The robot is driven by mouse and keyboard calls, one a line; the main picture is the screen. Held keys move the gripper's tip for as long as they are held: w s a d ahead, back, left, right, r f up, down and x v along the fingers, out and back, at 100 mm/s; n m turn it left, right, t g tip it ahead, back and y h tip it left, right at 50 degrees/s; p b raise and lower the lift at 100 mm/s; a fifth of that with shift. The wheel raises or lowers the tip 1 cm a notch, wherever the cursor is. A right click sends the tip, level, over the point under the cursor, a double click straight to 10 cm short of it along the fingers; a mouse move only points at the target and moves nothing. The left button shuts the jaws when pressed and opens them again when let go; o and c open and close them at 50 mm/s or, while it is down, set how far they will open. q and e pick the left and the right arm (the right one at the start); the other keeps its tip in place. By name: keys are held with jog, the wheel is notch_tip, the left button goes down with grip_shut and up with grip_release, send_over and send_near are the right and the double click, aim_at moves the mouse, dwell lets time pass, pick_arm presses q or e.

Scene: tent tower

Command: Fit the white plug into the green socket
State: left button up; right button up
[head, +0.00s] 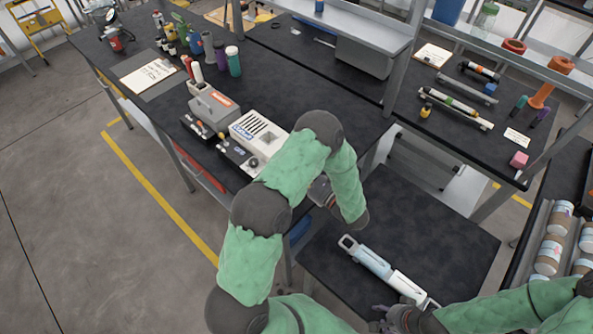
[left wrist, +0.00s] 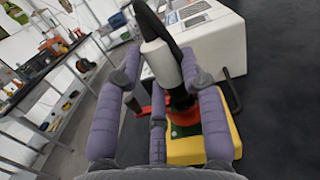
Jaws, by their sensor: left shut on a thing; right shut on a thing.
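The white plug (left wrist: 162,64), with a black part below it, shows between the purple fingers of my left gripper (left wrist: 160,78), which is shut on it. The plug is tilted and its dark lower end points at a red ring on the green socket (left wrist: 186,129), which sits on a yellow block (left wrist: 228,140). I cannot tell whether the plug's end is inside the ring. In the head view my left arm hides plug and socket, and the left gripper (head: 322,190) is mostly hidden. My right gripper (head: 402,314) is shut on the near end of a white and pale-blue bar (head: 372,262).
The bar lies over a low black table (head: 440,235). A long black bench (head: 290,75) behind holds a white slotted box (head: 258,135), a grey box (head: 213,107) and several bottles. A shelf unit stands at the right. A rack of rolls (head: 550,250) is at the right edge.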

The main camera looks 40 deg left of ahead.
pick_arm(q)
jog(key=shift+b, duration=0.4)
pick_arm(e)
jog(key=shift+w+f, duration=0.2)
jog(key=shift+f, duration=0.3)
dwell(0.8)
pick_arm(q)
jog(key=shift+f+b, duration=0.65)
jog(key=shift+f, duration=0.1)
pick_arm(e)
jog(key=shift+o, duration=0.5)
jog(key=shift+f, duration=0.6)
pick_arm(q)
jog(key=o, duration=1.1)
jog(key=shift+c, duration=0.2)
jog(key=shift+o, duration=0.8)
jog(key=shift+s+f, duration=0.1)
pick_arm(e)
jog(key=shift+s, duration=0.1)
pick_arm(q)
jog(key=shift+d, duration=0.15)
jog(key=d, duration=0.7)
jog(key=shift+s+d, duration=0.35)
